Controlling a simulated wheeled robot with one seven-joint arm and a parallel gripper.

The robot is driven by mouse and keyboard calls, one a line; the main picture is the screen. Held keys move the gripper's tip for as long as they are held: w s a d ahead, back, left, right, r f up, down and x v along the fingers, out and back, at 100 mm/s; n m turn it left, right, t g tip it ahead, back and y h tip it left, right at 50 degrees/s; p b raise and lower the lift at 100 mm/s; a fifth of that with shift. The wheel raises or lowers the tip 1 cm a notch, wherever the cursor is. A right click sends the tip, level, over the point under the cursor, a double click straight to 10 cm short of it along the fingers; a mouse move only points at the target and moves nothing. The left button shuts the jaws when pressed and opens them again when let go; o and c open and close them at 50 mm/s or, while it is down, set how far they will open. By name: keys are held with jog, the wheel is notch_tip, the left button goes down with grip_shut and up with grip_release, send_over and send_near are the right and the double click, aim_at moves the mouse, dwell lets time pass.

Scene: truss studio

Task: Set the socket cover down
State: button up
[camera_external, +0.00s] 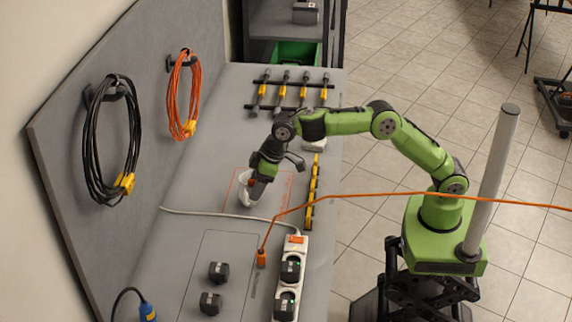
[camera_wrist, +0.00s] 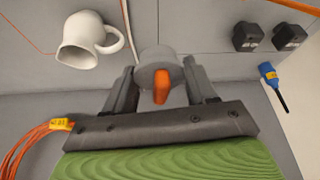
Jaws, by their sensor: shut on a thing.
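My gripper (camera_wrist: 160,80) is shut on the socket cover (camera_wrist: 153,55), a round grey piece with an orange tab, held between its two fingers. In the external view my gripper (camera_external: 263,174) points down over the far middle of the grey bench (camera_external: 200,225), by a red-outlined area. I cannot tell whether the cover touches the bench. A white power strip (camera_external: 282,314) with black plugs in it lies nearer the front.
A white mug (camera_wrist: 78,52) stands close beside the gripper; it also shows in the external view (camera_external: 245,197). Two black adapters (camera_external: 218,272) (camera_external: 210,303) sit in a grey outline. An orange cable (camera_external: 400,194) crosses the bench edge. A yellow level (camera_external: 313,185) lies along the right edge.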

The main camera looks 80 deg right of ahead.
aim_at(256, 241)
jog(key=shift+n, duration=0.5)
jog(key=a+f+b, duration=0.1)
jog(key=f, duration=0.4)
jog(key=a+f+b, duration=0.1)
jog(key=f, duration=0.4)
jog(key=s+a+f+b, duration=0.1)
jog(key=f, duration=0.4)
jog(key=shift+s+a, duration=0.1)
jog(key=shift+a, duration=0.15)
jog(key=shift+f+b, duration=0.2)
jog(key=shift+b, duration=0.15)
jog(key=o, duration=1)
jog(key=shift+o, duration=0.5)
